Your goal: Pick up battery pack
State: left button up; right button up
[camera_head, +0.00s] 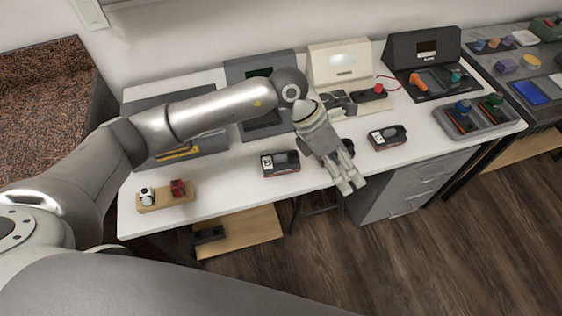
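Two black block-shaped units with red trim, which look like battery packs, lie on the white table. One pack (281,163), marked with a light "B" label, is left of my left gripper. The other pack (387,137) is to its right. My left gripper (351,185) points down near the table's front edge, between the two packs and apart from both. Its fingertips look close together with nothing visible between them, but the angle hides the gap. My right gripper is not in view.
A wooden holder (166,196) with small parts sits front left. Grey cases (182,155) and a cream station (341,62) line the back. A grey tool tray (478,119) is at the right. A second table (547,62) adjoins. Drawers (408,190) stand below.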

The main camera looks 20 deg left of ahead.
pick_arm(q)
jog(key=w+a+y, duration=0.2)
jog(key=a, duration=0.3)
jog(key=w+a+f+t+y, duration=0.1)
jog(key=w+a+y, duration=0.1)
jog(key=a, duration=0.3)
jog(key=w+a+y, duration=0.2)
jog(key=a+y, duration=0.1)
jog(key=a, duration=0.3)
jog(key=shift+f+y, duration=0.25)
jog(key=shift+y, duration=0.05)
send_over(281, 156)
jog(key=f, duration=0.3)
jog(key=f+p, duration=0.1)
jog(key=shift+s+d+f, duration=0.1)
jog(key=shift+s+f, duration=0.2)
jog(key=shift+f, duration=0.05)
jog(key=shift+w+f+p, duration=0.15)
jog(key=shift+f+p, duration=0.25)
jog(key=shift+f, duration=1.1)
jog(key=shift+w+f+p, duration=0.15)
jog(key=shift+f+p, duration=0.2)
jog(key=shift+f, duration=1.1)
jog(key=shift+c, duration=0.3)
jog(key=c, duration=1.1)
jog(key=shift+o, duration=0.2)
jog(key=shift+r, duration=0.1)
